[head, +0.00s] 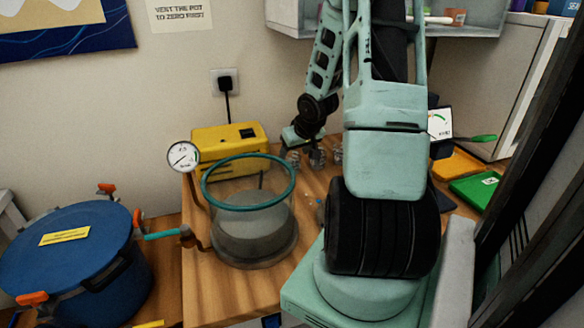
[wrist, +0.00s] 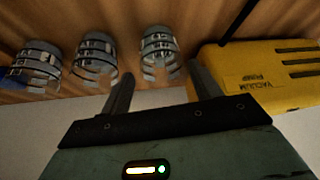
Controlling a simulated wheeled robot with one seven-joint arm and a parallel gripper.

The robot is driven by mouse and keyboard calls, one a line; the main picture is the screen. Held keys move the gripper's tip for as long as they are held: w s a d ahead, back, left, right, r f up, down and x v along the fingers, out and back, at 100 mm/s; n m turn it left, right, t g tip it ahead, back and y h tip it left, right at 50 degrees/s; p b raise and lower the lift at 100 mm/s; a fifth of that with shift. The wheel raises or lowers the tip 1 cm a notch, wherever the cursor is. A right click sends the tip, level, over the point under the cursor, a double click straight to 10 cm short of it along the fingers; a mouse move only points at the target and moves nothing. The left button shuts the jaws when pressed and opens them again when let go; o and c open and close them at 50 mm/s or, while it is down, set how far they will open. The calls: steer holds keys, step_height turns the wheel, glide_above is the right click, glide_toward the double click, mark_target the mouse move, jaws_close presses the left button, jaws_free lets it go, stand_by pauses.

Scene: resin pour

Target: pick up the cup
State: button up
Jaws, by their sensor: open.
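Three similar clear-grey cups with dark bands stand in a row on the wooden table. In the wrist view they are a left cup (wrist: 38,64), a middle cup (wrist: 96,56) and a right cup (wrist: 159,50). I cannot tell which one the task means. My gripper (wrist: 158,82) is open and empty, its two fingers apart, with the right cup beyond the gap between them. In the head view my gripper (head: 294,148) is small, beside the yellow pump, close to the cups (head: 317,158); my arm hides part of that area.
The yellow vacuum pump (head: 230,145) stands close by; it also shows in the wrist view (wrist: 265,78). A glass chamber with a teal rim (head: 250,208) and a pressure gauge (head: 183,156) stand in front. A blue pot (head: 75,265) is at left, green and orange trays (head: 476,190) at right.

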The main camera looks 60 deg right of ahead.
steer(key=x, duration=0.4)
steer(key=shift+w+f+b, duration=0.25)
steer(key=shift+w+b, duration=0.05)
steer(key=shift+b, duration=0.1)
steer(key=c, duration=0.7)
